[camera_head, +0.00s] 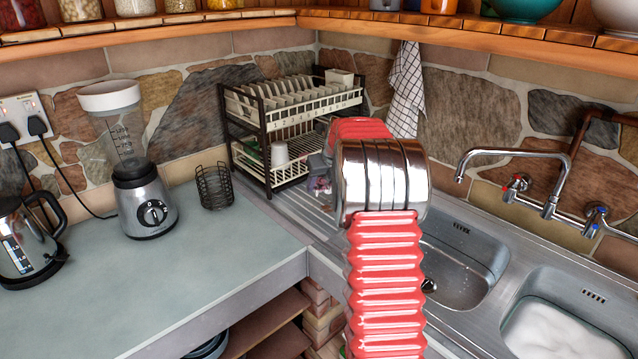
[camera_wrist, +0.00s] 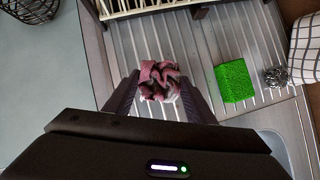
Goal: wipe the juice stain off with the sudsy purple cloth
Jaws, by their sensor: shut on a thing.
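The purple cloth (camera_wrist: 158,72) is crumpled between the two dark fingers of my gripper (camera_wrist: 158,90) in the wrist view, with white suds-like patches on it. My gripper is shut on it, over the ribbed metal draining board (camera_wrist: 215,45). Whether the cloth touches the board is unclear. In the head view my arm hides most of my gripper (camera_head: 320,170), and a small bit of the purple cloth (camera_head: 318,184) shows beside the dish rack. I see no juice stain in either view.
The dish rack (camera_head: 268,185) stands close by my gripper. A green sponge (camera_wrist: 234,82) and a metal scourer (camera_wrist: 276,76) lie right of the cloth. A wire basket (camera_head: 215,187), blender (camera_head: 143,200) and kettle (camera_head: 25,245) stand on the left worktop, whose front is clear. Two sink basins (camera_head: 470,240) lie right.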

